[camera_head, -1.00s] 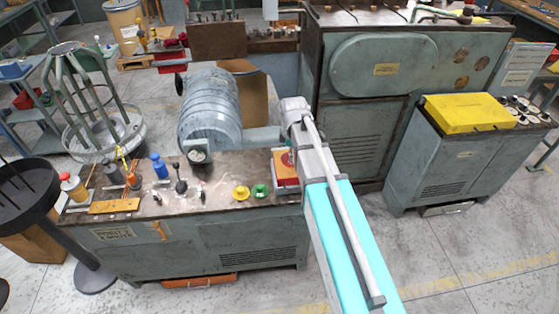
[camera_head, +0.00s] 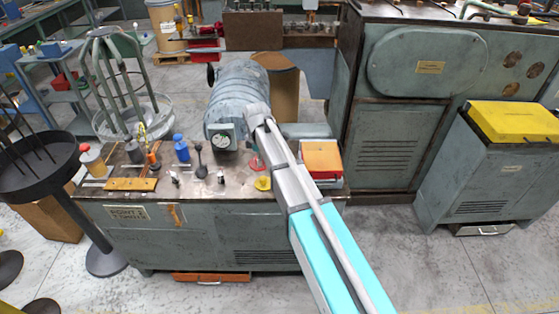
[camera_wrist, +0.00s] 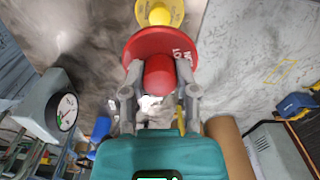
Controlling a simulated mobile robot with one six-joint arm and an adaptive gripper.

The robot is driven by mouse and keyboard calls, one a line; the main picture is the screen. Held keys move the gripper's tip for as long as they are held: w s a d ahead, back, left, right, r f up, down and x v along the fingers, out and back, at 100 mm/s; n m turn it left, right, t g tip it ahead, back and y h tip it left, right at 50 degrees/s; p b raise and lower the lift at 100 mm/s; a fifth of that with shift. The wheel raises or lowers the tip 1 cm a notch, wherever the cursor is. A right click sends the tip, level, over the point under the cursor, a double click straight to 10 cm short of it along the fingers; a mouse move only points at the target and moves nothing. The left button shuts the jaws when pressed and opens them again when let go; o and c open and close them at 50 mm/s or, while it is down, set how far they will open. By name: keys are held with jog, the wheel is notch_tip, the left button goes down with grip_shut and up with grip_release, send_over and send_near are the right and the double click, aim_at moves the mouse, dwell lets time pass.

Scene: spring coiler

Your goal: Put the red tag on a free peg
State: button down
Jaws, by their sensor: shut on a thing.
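The red tag (camera_wrist: 160,44) is a round red disc with white lettering and a thick red knob (camera_wrist: 159,76). In the wrist view my gripper (camera_wrist: 159,72) is shut on the knob, one finger on each side. In the head view the red tag (camera_head: 256,162) shows as a small red patch over the bench, partly hidden by my arm. A yellow tag (camera_wrist: 160,13) lies close beyond it in the wrist view; it also shows on the bench in the head view (camera_head: 262,183). I cannot tell which pegs are free.
The bench (camera_head: 215,187) carries a grey motor drum (camera_head: 236,100) with a dial, a blue bottle (camera_head: 181,148), a wooden board (camera_head: 131,184) and an orange-topped box (camera_head: 321,157). A black round stand (camera_head: 35,165) with thin upright rods is at left.

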jog(key=n+b, duration=0.1)
jog(key=b, duration=0.2)
send_over(243, 183)
notch_tip(243, 183, down, 4)
jog(key=shift+s+r, duration=0.1)
jog(key=shift+r, duration=0.1)
jog(key=shift+f, duration=0.1)
jog(key=shift+f+b, duration=2.85)
jog(key=shift+f, duration=0.15)
jog(key=shift+f+b, duration=0.55)
jog(key=shift+b, duration=0.05)
jog(key=shift+c, duration=1.5)
grip_release()
jog(key=shift+r, duration=0.15)
notch_tip(243, 183, up, 7)
jog(key=p, duration=0.8)
jog(key=s+d+r+m+p, duration=0.1)
jog(key=d+r+p, duration=0.5)
jog(key=d, duration=0.6)
jog(key=s+d+r+m+p, duration=0.2)
jog(key=d+r+p, duration=0.4)
jog(key=d, duration=0.5)
jog(key=shift+s+d+r+m, duration=0.35)
jog(key=shift+r+m, duration=0.2)
jog(key=shift+m, duration=0.25)
